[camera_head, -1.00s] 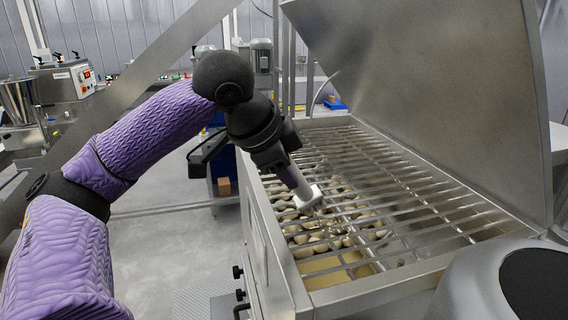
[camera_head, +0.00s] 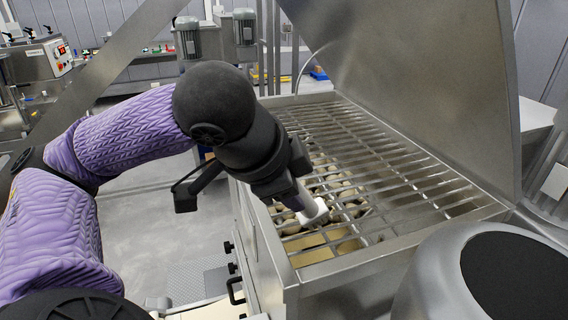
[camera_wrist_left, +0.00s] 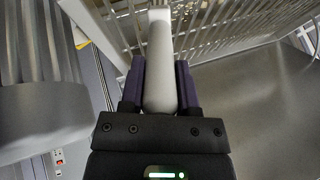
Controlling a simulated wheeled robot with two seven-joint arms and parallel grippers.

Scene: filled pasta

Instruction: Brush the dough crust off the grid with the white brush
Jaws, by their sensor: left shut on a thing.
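My left gripper (camera_head: 288,193) is shut on the handle of the white brush (camera_head: 314,212). In the head view the brush head is at the near left part of the metal grid (camera_head: 400,187), over or on its bars; I cannot tell if it touches. In the left wrist view the pale brush handle (camera_wrist_left: 160,75) lies between the two purple fingers of my left gripper (camera_wrist_left: 160,85), with the grid (camera_wrist_left: 225,22) beyond it. Pale dough pieces (camera_head: 335,188) show under the bars. I cannot make out separate crust on the grid. My right gripper is not in view.
A raised steel lid (camera_head: 420,80) stands along the far right side of the hopper. The hopper's steel rim (camera_head: 375,262) surrounds the grid. A rounded grey part with a black top (camera_head: 510,275) is at the lower right. Grey motors (camera_head: 190,40) stand behind.

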